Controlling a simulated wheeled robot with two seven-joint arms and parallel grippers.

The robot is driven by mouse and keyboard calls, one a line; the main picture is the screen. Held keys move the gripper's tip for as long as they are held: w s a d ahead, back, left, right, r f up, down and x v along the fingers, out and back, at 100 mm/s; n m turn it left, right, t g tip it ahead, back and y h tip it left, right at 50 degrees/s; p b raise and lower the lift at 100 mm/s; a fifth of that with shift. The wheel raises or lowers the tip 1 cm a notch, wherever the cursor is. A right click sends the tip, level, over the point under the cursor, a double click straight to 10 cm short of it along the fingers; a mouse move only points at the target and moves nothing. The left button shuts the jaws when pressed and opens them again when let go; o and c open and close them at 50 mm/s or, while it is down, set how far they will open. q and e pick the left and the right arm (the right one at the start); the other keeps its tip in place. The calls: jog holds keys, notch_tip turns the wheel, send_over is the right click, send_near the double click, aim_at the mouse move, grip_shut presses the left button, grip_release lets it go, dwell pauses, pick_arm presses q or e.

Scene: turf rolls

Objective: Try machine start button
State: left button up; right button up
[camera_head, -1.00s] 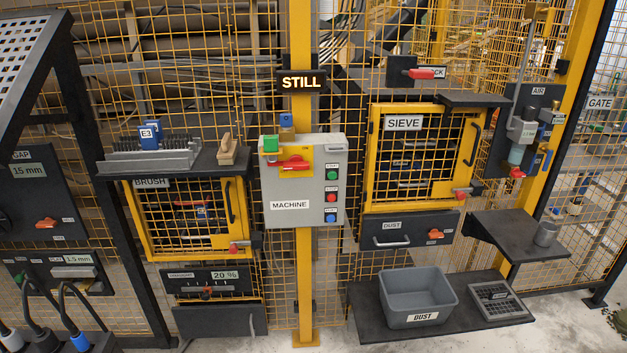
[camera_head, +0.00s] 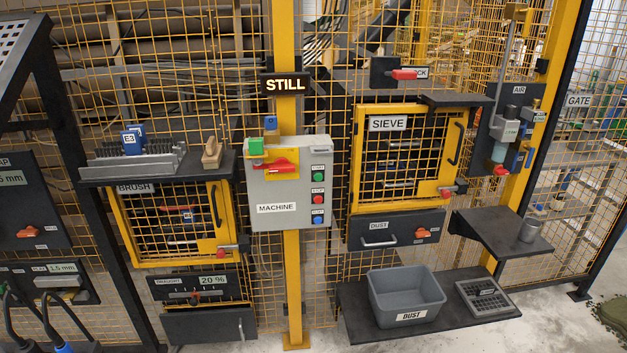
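The grey control box (camera_head: 260,221) labelled MACHINE is mounted on the yellow post in the middle of the head view. On its right side are a green button (camera_head: 319,177), a red button (camera_head: 318,199) and a blue button (camera_head: 318,219), stacked top to bottom. Small labels above them are too small to read surely. A red rotary handle (camera_head: 268,166) on a yellow plate lies roughly level on the box. A sign (camera_head: 285,85) above reads STILL. Neither of my grippers shows.
Left of the box is the BRUSH door (camera_head: 137,238) under a shelf with a wooden-handled brush (camera_head: 211,152). Right are the SIEVE door (camera_head: 401,110) and a DUST drawer (camera_head: 397,229). A grey bin (camera_head: 406,297) stands on the low shelf. Yellow mesh fencing surrounds everything.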

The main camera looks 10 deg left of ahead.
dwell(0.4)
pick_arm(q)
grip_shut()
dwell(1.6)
